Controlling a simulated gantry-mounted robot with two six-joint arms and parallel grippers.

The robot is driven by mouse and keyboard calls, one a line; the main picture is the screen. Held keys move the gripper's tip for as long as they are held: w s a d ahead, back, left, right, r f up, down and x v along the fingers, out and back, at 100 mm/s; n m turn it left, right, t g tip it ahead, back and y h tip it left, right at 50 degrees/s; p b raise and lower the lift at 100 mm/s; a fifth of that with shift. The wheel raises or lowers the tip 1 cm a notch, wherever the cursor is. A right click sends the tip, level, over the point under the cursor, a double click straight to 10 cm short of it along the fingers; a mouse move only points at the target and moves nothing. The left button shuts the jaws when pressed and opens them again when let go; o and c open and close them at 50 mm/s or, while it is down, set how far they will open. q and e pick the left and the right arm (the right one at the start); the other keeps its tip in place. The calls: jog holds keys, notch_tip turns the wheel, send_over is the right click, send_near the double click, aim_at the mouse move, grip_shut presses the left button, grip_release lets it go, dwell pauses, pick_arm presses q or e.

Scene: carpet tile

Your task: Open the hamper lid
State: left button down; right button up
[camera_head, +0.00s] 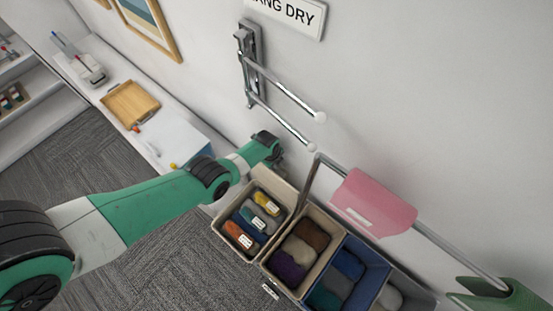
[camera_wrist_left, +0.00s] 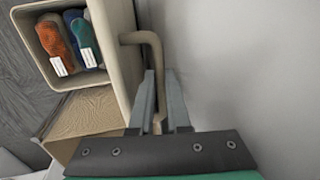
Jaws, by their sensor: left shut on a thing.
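The hamper (camera_head: 262,262) is a row of open-topped bins against the wall, holding folded or rolled fabric in several colours. Its leftmost beige bin also shows in the left wrist view (camera_wrist_left: 118,45), with orange, blue and green fabric inside. My left gripper (camera_head: 280,153) is behind that bin, close to the wall. In the left wrist view its fingers (camera_wrist_left: 161,82) are shut on a bent beige bar (camera_wrist_left: 151,42) beside the bin's rim. I cannot tell whether this bar belongs to the lid. My right gripper is out of view.
A metal rail (camera_head: 440,242) runs above the bins with a pink cloth (camera_head: 375,203) over it. Wall rods (camera_head: 285,98) stick out above my gripper. A white counter (camera_head: 150,125) with a wooden tray (camera_head: 131,104) stands at left. Carpet is clear in front.

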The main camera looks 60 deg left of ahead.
pick_arm(q)
jog(key=shift+w, duration=0.2)
jog(key=c, duration=0.9)
grip_release()
jog(key=shift+s, duration=0.1)
